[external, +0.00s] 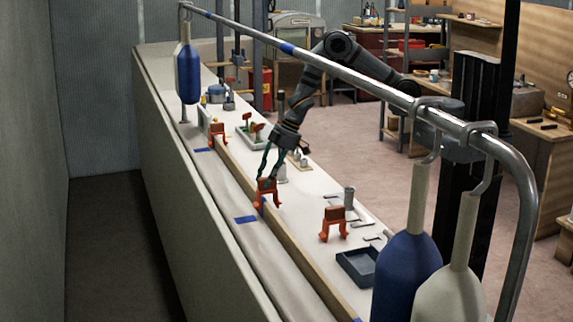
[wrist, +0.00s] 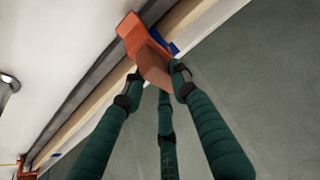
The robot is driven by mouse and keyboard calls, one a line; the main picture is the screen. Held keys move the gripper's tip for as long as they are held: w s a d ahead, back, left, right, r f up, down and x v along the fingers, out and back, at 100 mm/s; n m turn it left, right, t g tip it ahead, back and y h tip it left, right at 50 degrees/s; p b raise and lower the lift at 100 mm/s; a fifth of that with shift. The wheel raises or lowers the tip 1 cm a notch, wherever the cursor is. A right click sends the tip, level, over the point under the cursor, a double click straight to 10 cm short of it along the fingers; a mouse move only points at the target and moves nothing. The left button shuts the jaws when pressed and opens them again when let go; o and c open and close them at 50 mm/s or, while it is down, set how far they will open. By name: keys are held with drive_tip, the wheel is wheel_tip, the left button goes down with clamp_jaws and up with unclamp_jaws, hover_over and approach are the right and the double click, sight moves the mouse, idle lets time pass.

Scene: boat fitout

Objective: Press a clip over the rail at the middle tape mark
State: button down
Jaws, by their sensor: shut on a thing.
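My gripper (external: 266,177), with green fingers, is shut on an orange-red clip (external: 267,192) by its upper block. The wrist view shows the fingertips (wrist: 158,84) closed around the block of the clip (wrist: 133,34). The clip is at the wooden rail (external: 236,170), its legs spread to either side. Blue tape shows on the rail just below the clip, and a blue tape mark (external: 245,219) lies beside it on the deck. In the wrist view, blue tape (wrist: 173,48) shows next to the clip. I cannot tell whether the clip is fully seated.
Another clip (external: 333,224) stands on the deck at right, near a dark tray (external: 358,265). A further clip (external: 217,134) sits on the rail near the far tape mark. A steel handrail (external: 350,76) with hanging blue and white fenders (external: 407,275) crosses the foreground.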

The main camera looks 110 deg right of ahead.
drive_tip(key=shift+s+f+b, duration=0.2)
drive_tip(key=shift+f+b, duration=0.9)
drive_tip(key=shift+f, duration=0.25)
idle(0.6)
drive_tip(key=c, duration=1.8)
unclamp_jaws()
drive_tip(key=o, duration=0.5)
drive_tip(key=shift+w, duration=0.15)
drive_tip(key=shift+r, duration=0.1)
drive_tip(key=v, duration=1.2)
